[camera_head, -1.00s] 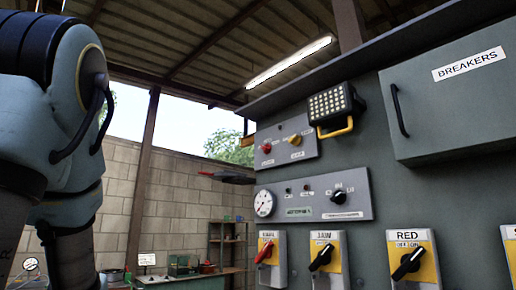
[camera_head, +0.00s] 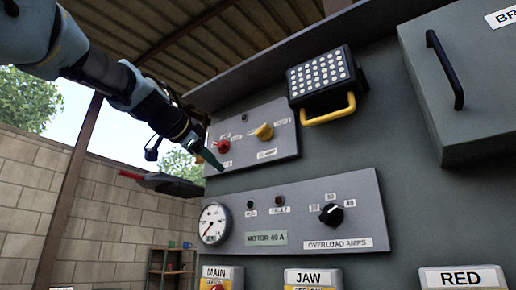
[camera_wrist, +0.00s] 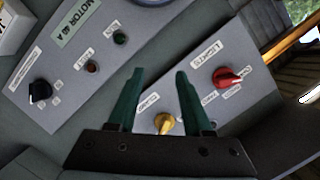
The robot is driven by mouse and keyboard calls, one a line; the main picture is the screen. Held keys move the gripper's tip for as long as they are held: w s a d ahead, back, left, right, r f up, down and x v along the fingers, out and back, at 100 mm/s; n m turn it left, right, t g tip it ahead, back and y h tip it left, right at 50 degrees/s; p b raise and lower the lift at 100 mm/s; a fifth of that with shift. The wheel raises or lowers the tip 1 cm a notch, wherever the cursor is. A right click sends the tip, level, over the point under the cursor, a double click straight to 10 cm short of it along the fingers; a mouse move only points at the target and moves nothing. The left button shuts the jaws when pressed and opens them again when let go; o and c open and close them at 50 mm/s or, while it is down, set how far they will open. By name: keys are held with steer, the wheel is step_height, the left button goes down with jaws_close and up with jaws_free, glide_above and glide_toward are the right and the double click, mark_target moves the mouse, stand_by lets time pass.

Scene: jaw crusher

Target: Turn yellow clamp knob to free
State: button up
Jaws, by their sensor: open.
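The yellow clamp knob (camera_head: 264,131) sits on the small upper grey panel (camera_head: 282,155), above a label that seems to read CLAMP. It also shows in the wrist view (camera_wrist: 165,123), low in the picture between my finger bases. A red knob (camera_head: 224,146) is left of it on the same panel and shows in the wrist view (camera_wrist: 229,77) right of my fingers. My gripper (camera_head: 211,160) is at the panel's left edge, open and empty, with green fingers spread in the wrist view (camera_wrist: 158,74). I cannot tell the exact gap to the panel.
A work lamp with a yellow handle (camera_head: 328,108) juts out right of the clamp panel. Below is the motor panel with a gauge (camera_head: 213,223) and a black overload dial (camera_head: 331,214). A breaker door handle (camera_head: 445,69) is farther right. A dark ledge (camera_head: 160,183) stands out at left.

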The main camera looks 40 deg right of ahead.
mark_target(259, 130)
steer(key=s+d+r+m+g+h, duration=0.1)
steer(key=s+r+m+g+h, duration=0.15)
steer(key=s+r+m, duration=0.5)
steer(key=d+r+n+p, duration=0.1)
steer(key=d+p, duration=0.1)
steer(key=d, duration=0.1)
steer(key=w+d+r+n+p, duration=0.1)
steer(key=d+p, duration=0.1)
steer(key=d, duration=0.1)
steer(key=w+d+r+n+p, duration=0.1)
steer(key=d, duration=0.2)
steer(key=shift+w+d+r+t+h+p, duration=0.15)
steer(key=shift+w+r+t+h+p, duration=0.1)
steer(key=shift+t+p, duration=0.15)
steer(key=shift+w+d+f, duration=0.1)
steer(key=shift+d+f, duration=0.1)
steer(key=shift+d, duration=0.35)
steer(key=shift+c, duration=0.3)
jaws_close()
